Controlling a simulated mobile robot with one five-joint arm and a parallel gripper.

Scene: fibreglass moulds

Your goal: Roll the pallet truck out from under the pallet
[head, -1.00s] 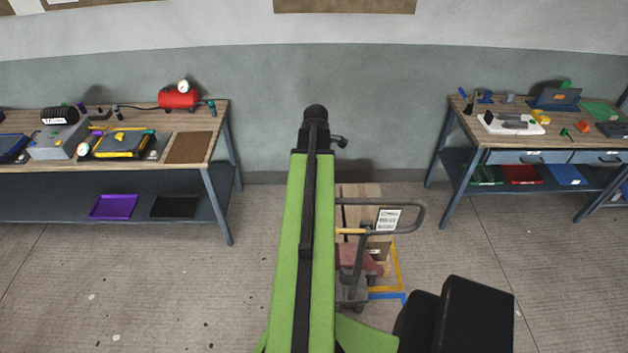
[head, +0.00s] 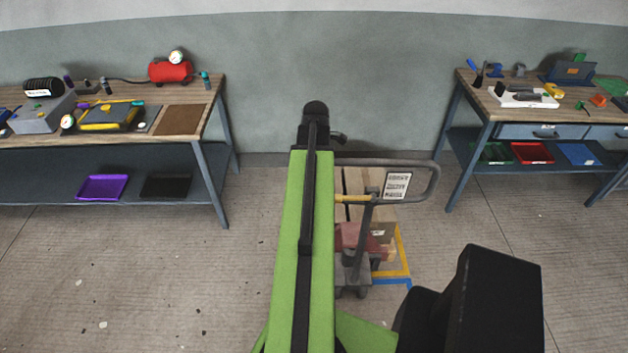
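The pallet truck stands on the floor right of my green arm. Its grey loop handle (head: 433,190) has a yellow grip and a white label, and its lower body (head: 350,272) is grey and red. Behind it, a low load with a cardboard box (head: 381,232) and wooden boards shows partly. The pallet and the truck's forks are mostly hidden by my arm, the handle and the load, so I cannot tell how far under the forks reach. My gripper is not visible; only the arm's green link and black end joint show, overlapping the handle's left side in the picture.
Yellow and blue tape (head: 392,282) marks the floor beside the truck. A workbench (head: 213,95) with tools and a red tank (head: 170,71) stands at left, another bench (head: 470,100) at right. A wall is behind.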

